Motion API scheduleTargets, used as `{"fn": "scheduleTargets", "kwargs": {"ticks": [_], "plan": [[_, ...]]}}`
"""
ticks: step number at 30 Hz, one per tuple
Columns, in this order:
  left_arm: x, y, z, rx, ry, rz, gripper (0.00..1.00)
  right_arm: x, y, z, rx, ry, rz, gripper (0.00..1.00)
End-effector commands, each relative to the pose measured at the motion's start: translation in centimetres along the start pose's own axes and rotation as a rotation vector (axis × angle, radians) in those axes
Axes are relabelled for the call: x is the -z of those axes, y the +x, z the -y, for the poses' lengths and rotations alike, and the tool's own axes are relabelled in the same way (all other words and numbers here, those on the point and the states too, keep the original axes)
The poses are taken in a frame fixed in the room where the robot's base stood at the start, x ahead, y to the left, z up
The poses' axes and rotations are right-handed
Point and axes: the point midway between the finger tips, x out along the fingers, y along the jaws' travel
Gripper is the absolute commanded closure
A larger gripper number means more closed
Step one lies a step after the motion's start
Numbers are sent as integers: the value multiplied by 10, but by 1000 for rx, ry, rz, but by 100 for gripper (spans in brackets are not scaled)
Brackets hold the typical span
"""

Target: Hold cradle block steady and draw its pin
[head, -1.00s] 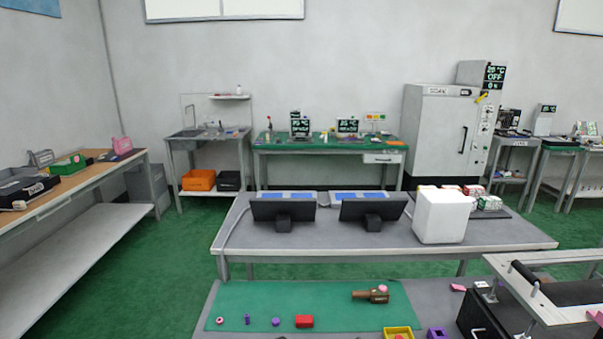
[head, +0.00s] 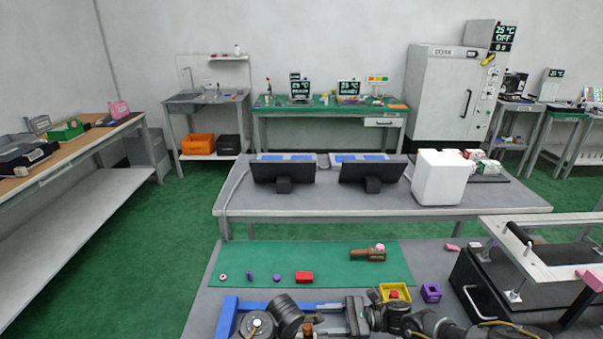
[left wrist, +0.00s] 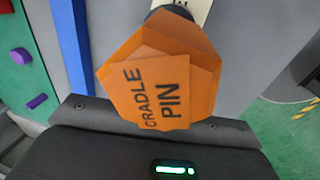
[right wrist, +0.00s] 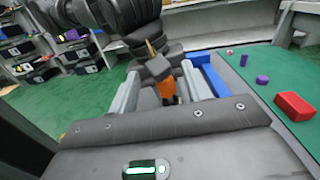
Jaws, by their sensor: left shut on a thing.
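An orange piece lettered CRADLE PIN (left wrist: 158,85) fills the middle of the left wrist view, right in front of my left gripper. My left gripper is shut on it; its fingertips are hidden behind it. An orange part (right wrist: 168,90) also shows in the right wrist view, between the two grey fingers of my right gripper (right wrist: 162,92). Those fingers stand apart, so my right gripper is open around it; I see no contact. In the head view my right gripper (head: 318,318) points left at the bottom. A blue frame (head: 229,318) is beside the arms. The block itself is not clearly seen.
A green mat (head: 330,275) holds a red block (head: 304,277), small purple pieces and a brown part (head: 368,255). A yellow tray (head: 394,292) and a purple block (head: 431,293) lie right of it. A black lever fixture (head: 480,290) stands at the right.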

Motion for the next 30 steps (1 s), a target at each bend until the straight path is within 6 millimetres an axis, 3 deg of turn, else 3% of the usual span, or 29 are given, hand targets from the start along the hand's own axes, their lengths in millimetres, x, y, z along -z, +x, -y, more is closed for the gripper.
{"fn": "scheduleTargets", "kwargs": {"ticks": [3,9,15,22,23,28,30], "plan": [[0,-1,-1,-2,-2,1,100,0,-27,1,2,0,-2,52],[1,-1,-2,-3,-2,1,100,-1,-59,1,1,-4,2,52],[1,-1,-2,-3,-3,1,100,-2,-72,1,-1,-3,4,52],[1,-1,-2,-3,-3,1,100,-2,-73,1,-2,-3,4,52],[1,-1,-2,-3,-3,1,74,-2,-73,1,-2,-3,4,52],[1,-1,-2,-3,-3,1,52,-2,-73,1,-1,-3,4,52],[1,-1,-2,-3,-3,1,50,-2,-73,1,-1,-3,4,52]]}}
